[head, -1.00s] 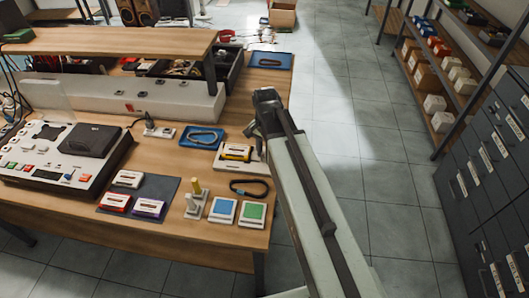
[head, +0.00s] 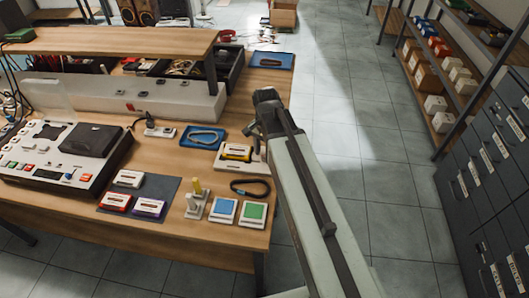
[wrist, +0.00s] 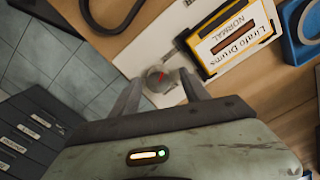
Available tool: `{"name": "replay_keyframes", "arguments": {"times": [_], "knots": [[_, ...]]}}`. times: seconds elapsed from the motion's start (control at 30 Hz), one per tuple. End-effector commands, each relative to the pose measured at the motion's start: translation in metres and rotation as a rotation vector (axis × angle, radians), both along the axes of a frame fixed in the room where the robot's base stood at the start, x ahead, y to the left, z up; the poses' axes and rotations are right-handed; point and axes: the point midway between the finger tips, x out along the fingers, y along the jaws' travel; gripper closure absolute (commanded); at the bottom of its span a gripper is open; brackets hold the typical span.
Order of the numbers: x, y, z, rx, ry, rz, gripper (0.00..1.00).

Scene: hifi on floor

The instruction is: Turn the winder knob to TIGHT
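The winder is a pale board (wrist: 180,18) on the wooden table, holding a yellow-framed cassette (wrist: 230,35) labelled "Lirafo Drums NORMAL". In the head view the yellow cassette (head: 236,152) lies just left of my gripper (head: 258,132). The round grey winder knob (wrist: 157,77), with a small red mark, sits beside the cassette in the wrist view. My gripper (wrist: 160,84) is open, with one finger on each side of the knob. I cannot tell whether the fingers touch it. No TIGHT lettering is readable.
A dark loop (head: 250,188) lies on the table in front of the winder. A blue tray (head: 201,137) sits to its left. Blue and green cases (head: 252,212) lie near the front edge. Grey drawers (head: 495,165) stand right, across clear floor (head: 375,190).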

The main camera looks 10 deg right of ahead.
Motion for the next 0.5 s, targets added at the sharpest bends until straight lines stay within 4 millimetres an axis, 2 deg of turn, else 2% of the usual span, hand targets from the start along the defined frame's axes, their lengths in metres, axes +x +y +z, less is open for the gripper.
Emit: {"name": "replay_keyframes", "arguments": {"times": [0.17, 0.27, 0.5], "knots": [[0.000, -0.001, 0.002, -0.001, 0.001, 0.000, 0.46], [0.000, -0.001, 0.010, -0.001, 0.002, 0.000, 0.46], [0.000, -0.001, 0.052, -0.001, 0.001, 0.000, 0.46]]}}
